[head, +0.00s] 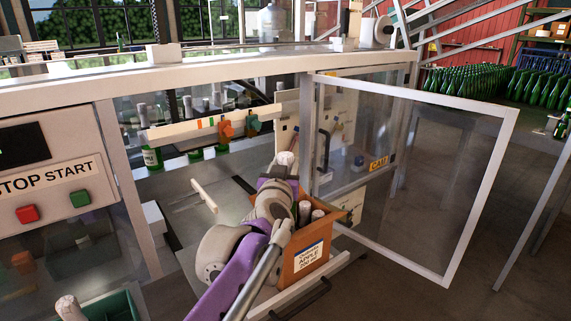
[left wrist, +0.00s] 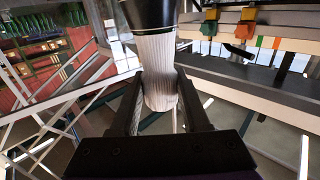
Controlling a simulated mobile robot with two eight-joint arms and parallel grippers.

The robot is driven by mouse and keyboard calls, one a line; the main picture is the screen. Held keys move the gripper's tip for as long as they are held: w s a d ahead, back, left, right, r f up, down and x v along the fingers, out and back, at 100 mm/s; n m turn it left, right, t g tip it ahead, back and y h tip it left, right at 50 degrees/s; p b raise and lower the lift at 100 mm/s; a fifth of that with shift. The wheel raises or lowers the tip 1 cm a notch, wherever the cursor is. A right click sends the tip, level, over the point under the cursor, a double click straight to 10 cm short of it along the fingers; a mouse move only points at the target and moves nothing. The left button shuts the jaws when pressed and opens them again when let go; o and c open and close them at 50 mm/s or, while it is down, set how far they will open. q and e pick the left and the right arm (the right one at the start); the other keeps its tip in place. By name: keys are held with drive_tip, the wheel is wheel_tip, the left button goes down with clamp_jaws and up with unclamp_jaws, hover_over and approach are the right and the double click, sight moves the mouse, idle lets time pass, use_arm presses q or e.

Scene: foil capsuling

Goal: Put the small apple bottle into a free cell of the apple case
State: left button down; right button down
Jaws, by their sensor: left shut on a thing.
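The apple case (head: 287,268), an orange-brown box with an "APPLE" label, stands at the lower middle of the head view. Two pale foil-topped bottle necks (head: 304,211) show inside it; my arm hides much of its left side. My left gripper (head: 285,172) is above the back of the case. In the left wrist view its two dark fingers (left wrist: 160,85) are shut on the pale, pleated foil neck of the small apple bottle (left wrist: 158,60). The bottle's dark body is cut off at the top edge there. The pale foil also shows in the head view (head: 285,158).
A glazed door (head: 410,180) stands open to the right of the case. Green bottles (head: 151,158) stand behind a white rail (head: 190,131) inside the machine. A green crate (head: 115,307) is at the bottom left. Red and green buttons (head: 27,214) are on the left panel.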

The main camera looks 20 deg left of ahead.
use_arm(q)
wheel_tip(320, 180, down, 9)
drive_tip(key=b, duration=0.5)
idle(2.8)
drive_tip(key=shift+c, duration=1.5)
unclamp_jaws()
drive_tip(key=shift+f, duration=0.1)
drive_tip(key=shift+s, duration=0.1)
drive_tip(key=s+d, duration=0.1)
drive_tip(key=s, duration=0.9)
drive_tip(key=shift+s+d, duration=0.2)
drive_tip(key=shift+s, duration=0.1)
